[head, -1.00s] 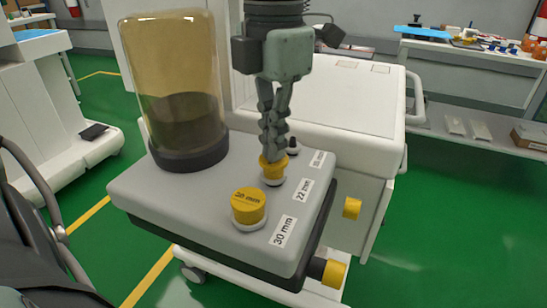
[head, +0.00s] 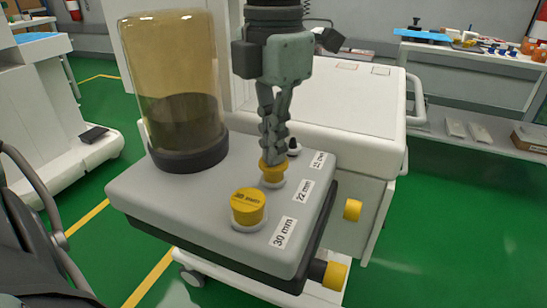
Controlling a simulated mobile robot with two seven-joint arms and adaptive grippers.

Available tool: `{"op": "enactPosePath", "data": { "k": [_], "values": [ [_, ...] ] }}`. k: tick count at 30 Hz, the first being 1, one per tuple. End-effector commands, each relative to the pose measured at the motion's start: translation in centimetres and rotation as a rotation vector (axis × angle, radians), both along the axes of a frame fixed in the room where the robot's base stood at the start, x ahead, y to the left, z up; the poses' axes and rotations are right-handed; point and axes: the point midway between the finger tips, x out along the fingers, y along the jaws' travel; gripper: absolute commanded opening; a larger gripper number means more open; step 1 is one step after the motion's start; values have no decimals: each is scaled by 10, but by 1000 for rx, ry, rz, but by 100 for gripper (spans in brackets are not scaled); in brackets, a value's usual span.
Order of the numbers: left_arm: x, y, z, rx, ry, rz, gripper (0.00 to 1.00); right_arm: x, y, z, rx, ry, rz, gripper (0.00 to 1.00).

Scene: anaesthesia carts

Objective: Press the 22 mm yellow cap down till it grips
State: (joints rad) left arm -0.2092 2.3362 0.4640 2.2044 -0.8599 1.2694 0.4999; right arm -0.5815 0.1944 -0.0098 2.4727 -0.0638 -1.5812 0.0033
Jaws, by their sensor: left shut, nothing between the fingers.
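The 22 mm yellow cap (head: 272,172) sits on its white-based port beside the "22 mm" label (head: 303,191) on the grey cart top. My left gripper (head: 272,158) points straight down with its fingers shut. Its fingertips are at the top of the cap and seem to touch it; they hide part of the cap's top. Nothing shows between the fingers. How far down the cap sits on the port cannot be told. My right gripper is not in view.
A larger yellow cap (head: 248,205) sits on the 30 mm port in front. A dark port (head: 293,147) stands behind by the 15 mm label. A tall amber canister (head: 178,90) stands left of my gripper. Yellow fittings (head: 352,209) stick out at the cart's right side.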

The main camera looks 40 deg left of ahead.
Motion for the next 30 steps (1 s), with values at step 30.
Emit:
{"op": "enactPosePath", "data": {
  "k": [30],
  "values": [
    [0,0,50,1,-1,0,0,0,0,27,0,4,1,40]
  ]
}}
